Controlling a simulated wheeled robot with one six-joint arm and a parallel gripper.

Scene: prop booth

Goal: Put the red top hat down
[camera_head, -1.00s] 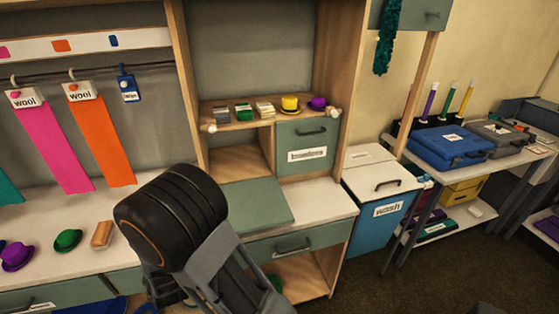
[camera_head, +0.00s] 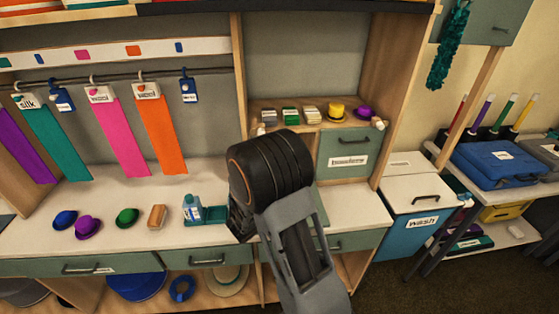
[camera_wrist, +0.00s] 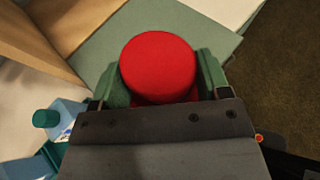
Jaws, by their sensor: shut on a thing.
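The red top hat (camera_wrist: 158,68) is in my gripper (camera_wrist: 160,90) in the wrist view, with its round crown toward the camera. A green finger presses on each side of it. Below the hat in that view lies a flat green panel (camera_wrist: 97,48) on the pale counter; I cannot tell whether the hat touches it. In the head view my arm hides the gripper and the red hat, and covers most of the green panel.
The wash bin (camera_head: 412,225) stands right.

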